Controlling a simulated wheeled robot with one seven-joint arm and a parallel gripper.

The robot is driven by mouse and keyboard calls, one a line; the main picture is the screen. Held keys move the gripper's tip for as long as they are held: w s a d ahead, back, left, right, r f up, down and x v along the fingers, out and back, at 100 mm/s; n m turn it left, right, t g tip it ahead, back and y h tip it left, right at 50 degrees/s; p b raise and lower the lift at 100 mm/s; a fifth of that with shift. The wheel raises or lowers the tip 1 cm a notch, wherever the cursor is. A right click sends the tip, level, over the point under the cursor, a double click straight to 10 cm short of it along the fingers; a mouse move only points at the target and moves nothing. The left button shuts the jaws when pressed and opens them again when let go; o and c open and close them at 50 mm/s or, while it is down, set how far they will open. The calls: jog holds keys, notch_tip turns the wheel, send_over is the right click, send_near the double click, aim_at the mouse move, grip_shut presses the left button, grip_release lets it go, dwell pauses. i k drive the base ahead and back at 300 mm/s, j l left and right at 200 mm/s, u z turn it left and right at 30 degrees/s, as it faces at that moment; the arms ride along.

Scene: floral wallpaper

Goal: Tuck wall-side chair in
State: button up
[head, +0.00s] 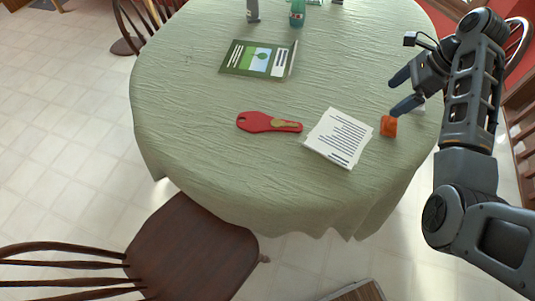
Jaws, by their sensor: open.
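A brown wooden chair (520,42) shows at the upper right, beside the red wall. Only part of its curved, spindled back is visible, and my arm hides much of the rest. How its seat stands to the table cannot be seen. The round table (200,115) wears a pale green cloth. My gripper (391,97) is open and empty, above the table's right side, with its fingers pointing left. It is near a small orange object and apart from the chair.
Another wooden chair (190,250) stands at the lower left, its seat by the cloth. A further chair (130,25) is at the upper left. The table bears a green book (245,57), a red object (267,123), papers (340,138) and an orange object (388,126). Tiled floor (65,130) is clear at left.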

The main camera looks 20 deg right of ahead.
aim_at(183, 252)
jog(key=u, duration=1.15)
